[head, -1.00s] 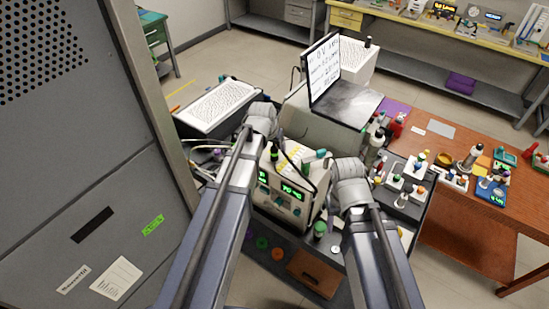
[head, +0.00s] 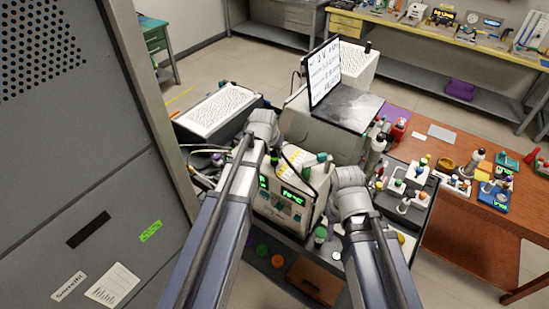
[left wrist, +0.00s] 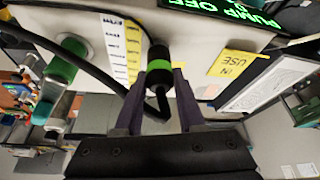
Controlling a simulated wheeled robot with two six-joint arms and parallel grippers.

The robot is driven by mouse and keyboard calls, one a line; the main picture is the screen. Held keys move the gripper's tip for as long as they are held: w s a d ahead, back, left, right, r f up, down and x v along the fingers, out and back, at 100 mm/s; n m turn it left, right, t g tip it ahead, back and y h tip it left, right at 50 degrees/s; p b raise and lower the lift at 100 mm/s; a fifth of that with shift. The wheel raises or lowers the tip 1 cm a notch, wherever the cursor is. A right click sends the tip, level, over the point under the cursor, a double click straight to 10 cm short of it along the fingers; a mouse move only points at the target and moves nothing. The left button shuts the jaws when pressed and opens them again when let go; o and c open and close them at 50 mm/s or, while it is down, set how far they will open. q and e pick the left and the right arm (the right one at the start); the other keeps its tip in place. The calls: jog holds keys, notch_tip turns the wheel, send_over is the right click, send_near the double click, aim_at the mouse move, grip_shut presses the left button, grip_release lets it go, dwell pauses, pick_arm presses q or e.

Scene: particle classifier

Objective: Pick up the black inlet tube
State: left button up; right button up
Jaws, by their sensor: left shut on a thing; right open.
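The black inlet tube (left wrist: 90,65) ends in a black connector with a green band, seen close up in the left wrist view. My left gripper (left wrist: 158,88) has its fingers on both sides of this connector and is shut on it. In the head view the small black connector (head: 274,157) shows beside my left wrist, above the front of the pale pump box (head: 290,195) with green displays. I cannot tell whether the tube's end touches the box. My right gripper (head: 349,182) is at the box's right side, open; its fingertips are mostly hidden behind the wrist.
White-topped units (head: 222,107) stand at left and behind. Vials and bottles crowd the right side of the cart and the wooden table (head: 455,150). A tall grey cabinet (head: 75,190) closes off the left.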

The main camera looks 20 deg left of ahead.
pick_arm(q)
grip_shut()
jog(key=shift+r, duration=0.2)
